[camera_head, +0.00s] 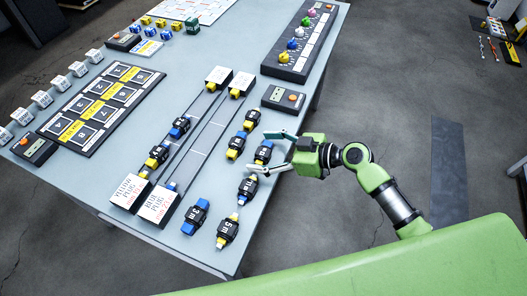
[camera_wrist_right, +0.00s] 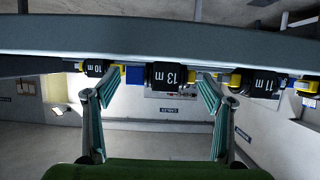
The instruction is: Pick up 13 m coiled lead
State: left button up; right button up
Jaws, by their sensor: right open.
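In the right wrist view the gripper (camera_wrist_right: 152,95) is open and empty, with the 13 m lead beyond the gap, nearer the right finger. My left gripper is not in view.
In the right wrist view the 10 m lead (camera_wrist_right: 95,68) and 11 m lead (camera_wrist_right: 260,82) flank the 13 m lead. Other leads (camera_head: 228,230) lie close by on the table (camera_head: 210,252). White-topped boxes with rails (camera_head: 158,205) and a dial panel (camera_head: 300,45) stand further off.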

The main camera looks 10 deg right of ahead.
jog(key=c, duration=1.2)
jog(key=shift+c, duration=0.2)
jog(key=shift+r, duration=0.1)
